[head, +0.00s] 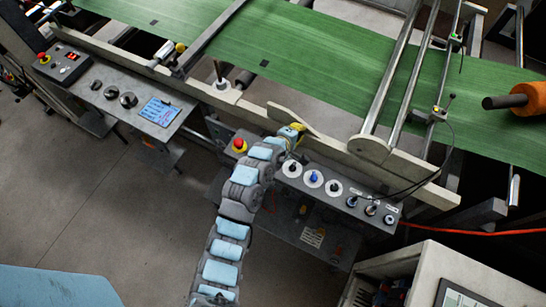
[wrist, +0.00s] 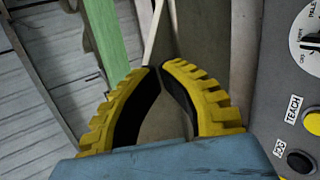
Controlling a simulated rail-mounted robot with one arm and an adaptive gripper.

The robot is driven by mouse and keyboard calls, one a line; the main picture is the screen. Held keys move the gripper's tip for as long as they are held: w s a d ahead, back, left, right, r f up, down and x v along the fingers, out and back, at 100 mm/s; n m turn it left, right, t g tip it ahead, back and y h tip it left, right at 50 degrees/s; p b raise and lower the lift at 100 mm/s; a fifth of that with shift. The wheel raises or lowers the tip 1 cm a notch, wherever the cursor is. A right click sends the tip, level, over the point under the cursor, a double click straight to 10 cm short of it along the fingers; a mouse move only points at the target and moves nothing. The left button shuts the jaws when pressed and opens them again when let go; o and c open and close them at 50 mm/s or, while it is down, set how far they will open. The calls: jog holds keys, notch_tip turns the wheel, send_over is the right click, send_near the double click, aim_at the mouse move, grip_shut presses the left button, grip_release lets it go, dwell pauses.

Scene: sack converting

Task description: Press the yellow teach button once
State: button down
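The yellow teach button (wrist: 312,122) is at the right edge of the wrist view, partly cut off, beside a white TEACH label on a grey control panel (wrist: 268,105). I cannot make it out in the head view, where my arm covers part of the panel (head: 325,207). My gripper (wrist: 160,69) has yellow ribbed fingers with black inner pads. Its fingertips come together with nothing visible between them. It points left of the button and is apart from it. In the head view my gripper (head: 297,129) is at the panel's upper left edge, by the machine's pale frame.
A black button (wrist: 300,161) labelled JOG sits below the teach button, and a white dial (wrist: 308,38) above it. A red emergency button (head: 239,145) stands left of my arm. Several knobs line the panel. Green sack web (head: 310,50) runs behind the pale rail.

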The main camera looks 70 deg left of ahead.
jog(key=s+n+g+h+p, duration=0.3)
jog(key=s+n+h, duration=0.1)
jog(key=s, duration=0.6)
jog(key=shift+d+r, duration=0.3)
jog(key=shift+r, duration=0.15)
jog(key=shift+f, duration=0.1)
notch_tip(320, 180, down, 6)
jog(key=b, duration=0.6)
jog(key=shift+b, duration=0.4)
jog(key=shift+f, duration=1.3)
jog(key=shift+f+p, duration=0.3)
jog(key=shift+p, duration=0.45)
